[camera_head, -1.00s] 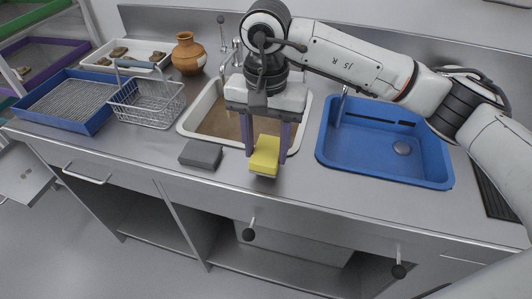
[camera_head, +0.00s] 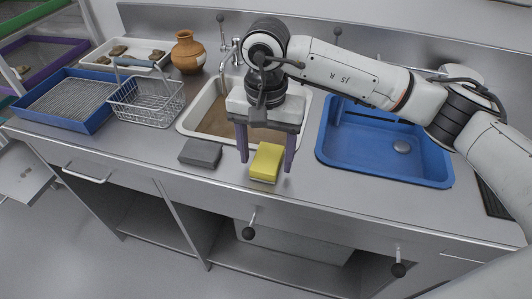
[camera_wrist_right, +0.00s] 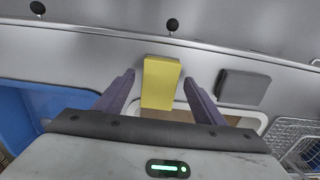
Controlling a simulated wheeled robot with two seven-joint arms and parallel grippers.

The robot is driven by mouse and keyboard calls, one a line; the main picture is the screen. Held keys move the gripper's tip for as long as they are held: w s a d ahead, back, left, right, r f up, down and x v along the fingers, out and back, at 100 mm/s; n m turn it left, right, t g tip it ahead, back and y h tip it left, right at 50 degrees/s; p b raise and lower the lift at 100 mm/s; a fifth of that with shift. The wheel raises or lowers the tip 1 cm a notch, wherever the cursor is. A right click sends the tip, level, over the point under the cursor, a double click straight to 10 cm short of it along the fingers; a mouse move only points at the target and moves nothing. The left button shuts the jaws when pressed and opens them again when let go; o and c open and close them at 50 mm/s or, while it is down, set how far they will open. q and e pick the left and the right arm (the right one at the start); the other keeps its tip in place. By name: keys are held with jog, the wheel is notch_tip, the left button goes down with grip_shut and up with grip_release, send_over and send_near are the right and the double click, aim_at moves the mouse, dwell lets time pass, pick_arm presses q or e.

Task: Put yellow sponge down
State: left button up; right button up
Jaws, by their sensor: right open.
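The yellow sponge (camera_head: 266,162) lies on the steel counter in front of the brown-bottomed sink. My right gripper (camera_head: 265,167) is open, with one purple finger on either side of the sponge and a gap to each. In the right wrist view the sponge (camera_wrist_right: 161,82) stands between the spread fingers (camera_wrist_right: 160,85), and neither finger touches it. My left gripper is in neither view.
A grey sponge-like block (camera_head: 200,153) lies just left on the counter. A white-rimmed sink (camera_head: 190,125) is behind, a blue basin (camera_head: 385,178) to the right. A wire basket (camera_head: 147,104), blue tray (camera_head: 92,128) and clay jar (camera_head: 188,53) stand at left.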

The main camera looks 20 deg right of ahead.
aim_at(266, 161)
notch_tip(266, 161, up, 12)
jog(key=b, duration=0.1)
jog(key=shift+r, duration=0.15)
dwell(0.5)
